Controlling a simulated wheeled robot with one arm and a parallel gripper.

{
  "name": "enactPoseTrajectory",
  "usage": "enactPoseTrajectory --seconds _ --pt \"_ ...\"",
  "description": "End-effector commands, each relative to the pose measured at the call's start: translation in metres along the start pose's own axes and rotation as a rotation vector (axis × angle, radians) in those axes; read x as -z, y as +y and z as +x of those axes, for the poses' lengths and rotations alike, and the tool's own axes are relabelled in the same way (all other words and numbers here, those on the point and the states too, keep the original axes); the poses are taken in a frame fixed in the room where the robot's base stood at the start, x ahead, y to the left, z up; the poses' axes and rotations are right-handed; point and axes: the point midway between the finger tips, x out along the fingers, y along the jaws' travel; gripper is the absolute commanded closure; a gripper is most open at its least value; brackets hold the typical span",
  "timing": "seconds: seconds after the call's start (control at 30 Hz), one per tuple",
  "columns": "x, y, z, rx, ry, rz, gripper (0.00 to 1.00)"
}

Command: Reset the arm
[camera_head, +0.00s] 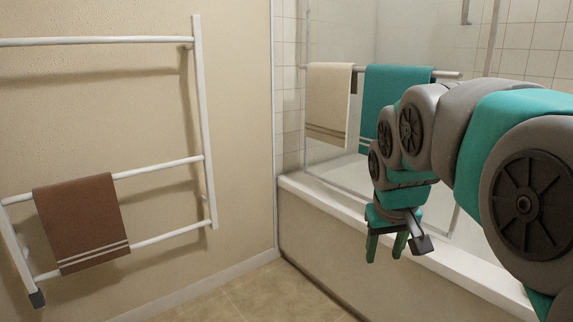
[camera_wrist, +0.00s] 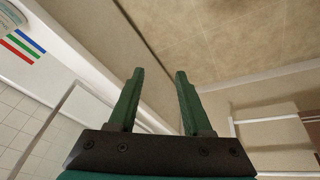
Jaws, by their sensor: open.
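My gripper (camera_head: 386,246) hangs at the end of my arm, in front of the bathtub's side, with its fingers pointing down. Its two green fingers also show in the wrist view (camera_wrist: 158,88). They are spread apart with nothing between them. In the head view my arm comes in from the right edge and bends down to the gripper.
A white ladder rack (camera_head: 203,120) on the left wall holds a brown towel (camera_head: 82,222). A cream towel (camera_head: 329,98) and a teal towel (camera_head: 392,88) hang from a bar above the bathtub (camera_head: 318,240). The tiled floor (camera_head: 262,290) is clear at lower middle.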

Motion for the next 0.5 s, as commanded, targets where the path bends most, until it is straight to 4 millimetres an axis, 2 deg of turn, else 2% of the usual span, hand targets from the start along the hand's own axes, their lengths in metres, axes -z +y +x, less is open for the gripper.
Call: enactPoseTrajectory --seconds 0.03,0.3,0.4,0.5 --pt "-0.030 -0.006 0.008 0.011 -0.048 0.000 0.51" --pt "-0.188 -0.037 0.045 0.076 -0.303 0.014 0.51" --pt "-0.239 -0.046 0.053 0.095 -0.384 0.023 0.51" --pt "-0.276 -0.053 0.058 0.109 -0.444 0.032 0.51"
